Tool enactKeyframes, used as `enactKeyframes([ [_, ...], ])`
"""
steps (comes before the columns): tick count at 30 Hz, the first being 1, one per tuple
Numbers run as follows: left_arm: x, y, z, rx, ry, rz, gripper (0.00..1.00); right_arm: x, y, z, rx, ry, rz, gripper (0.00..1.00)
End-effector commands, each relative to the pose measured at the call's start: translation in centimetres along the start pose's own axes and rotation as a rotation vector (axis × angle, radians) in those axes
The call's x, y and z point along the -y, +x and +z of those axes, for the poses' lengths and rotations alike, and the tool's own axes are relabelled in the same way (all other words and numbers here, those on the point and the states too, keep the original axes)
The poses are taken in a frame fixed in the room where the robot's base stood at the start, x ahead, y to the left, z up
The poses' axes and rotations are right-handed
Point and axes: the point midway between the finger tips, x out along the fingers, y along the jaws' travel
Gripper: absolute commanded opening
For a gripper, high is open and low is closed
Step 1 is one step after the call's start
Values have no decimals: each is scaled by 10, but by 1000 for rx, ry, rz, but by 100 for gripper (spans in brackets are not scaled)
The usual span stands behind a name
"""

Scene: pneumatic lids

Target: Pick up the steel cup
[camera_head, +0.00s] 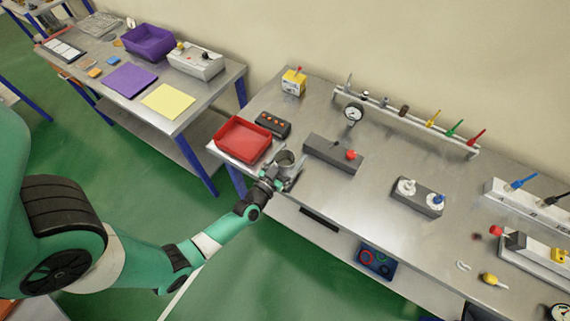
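The steel cup (285,158) is a small grey metal cup at the front edge of the steel workbench, just right of the red tray. My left gripper (279,175) is at the cup, on its near side, with the arm coming in from the lower left. The fingers are small and overlap the cup and a grey patch around it. I cannot tell whether they are closed on it or only beside it. My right gripper is not in this view.
A red tray (243,141) stands close left of the cup, with a dark button box (272,124) behind. A grey block with a red knob (333,154) lies to the right. A valve rail (402,116) runs along the back. Bare bench (370,185) lies between.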

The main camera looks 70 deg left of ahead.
Motion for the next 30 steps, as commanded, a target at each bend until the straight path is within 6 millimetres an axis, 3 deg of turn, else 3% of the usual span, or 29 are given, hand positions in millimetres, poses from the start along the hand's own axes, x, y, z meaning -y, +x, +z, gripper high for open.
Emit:
enactKeyframes([
  [1, 0, 0, 0, 0, 0, 0, 77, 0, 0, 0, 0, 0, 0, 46],
  [10, 0, 0, 0, 0, 0, 0, 23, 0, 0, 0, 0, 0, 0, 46],
  [19, 0, 0, -9, -2, 0, 0, 22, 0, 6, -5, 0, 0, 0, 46],
  [30, 0, 0, -88, -1, 0, 0, 22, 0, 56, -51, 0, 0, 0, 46],
])
